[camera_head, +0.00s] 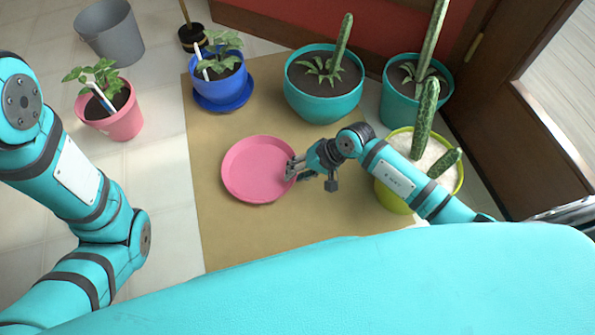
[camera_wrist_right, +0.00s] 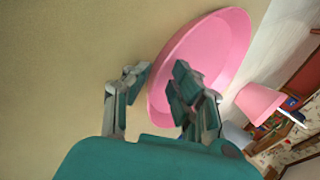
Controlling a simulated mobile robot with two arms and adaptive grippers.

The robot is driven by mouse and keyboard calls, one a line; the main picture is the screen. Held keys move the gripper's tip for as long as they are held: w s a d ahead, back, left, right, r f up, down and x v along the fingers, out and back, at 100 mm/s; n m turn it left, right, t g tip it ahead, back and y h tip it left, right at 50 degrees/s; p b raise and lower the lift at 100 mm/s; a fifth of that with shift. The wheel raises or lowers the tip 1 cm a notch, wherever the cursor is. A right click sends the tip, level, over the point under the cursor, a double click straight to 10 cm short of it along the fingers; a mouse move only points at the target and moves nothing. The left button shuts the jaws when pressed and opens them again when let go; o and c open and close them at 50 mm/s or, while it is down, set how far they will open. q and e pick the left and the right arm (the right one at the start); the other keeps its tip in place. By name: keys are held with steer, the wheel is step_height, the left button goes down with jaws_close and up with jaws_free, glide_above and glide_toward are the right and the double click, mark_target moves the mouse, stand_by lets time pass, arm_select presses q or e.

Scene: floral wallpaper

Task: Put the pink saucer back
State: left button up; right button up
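The pink saucer (camera_head: 258,168) lies on the tan mat in the head view. My right gripper (camera_head: 292,168) is at its right rim. In the right wrist view, the fingers of my right gripper (camera_wrist_right: 160,80) are apart, one outside the saucer's near rim and one over its inside. The pink saucer (camera_wrist_right: 225,45) fills the upper right there, and I cannot tell whether a finger touches it. The pink pot (camera_head: 113,115) with a leafy plant and a white tag stands on the floor tiles at left. My left arm shows at left, but its gripper is out of frame.
On or beside the mat (camera_head: 230,230) are a blue pot (camera_head: 218,82) on a blue saucer, two teal pots (camera_head: 322,95) (camera_head: 402,100) and a yellow-green cactus pot (camera_head: 390,192) close to my right forearm. A grey bucket (camera_head: 110,35) stands back left. Floor beside the pink pot is clear.

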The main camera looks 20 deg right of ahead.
steer(key=shift+o, duration=0.6)
steer(key=shift+r, duration=0.15)
steer(key=shift+d+r+p, duration=0.15)
steer(key=shift+r+p, duration=0.15)
steer(key=shift+p, duration=0.1)
steer(key=p+v, duration=0.6)
steer(key=v, duration=0.5)
steer(key=shift+s+d, duration=0.15)
steer(key=shift+s, duration=0.05)
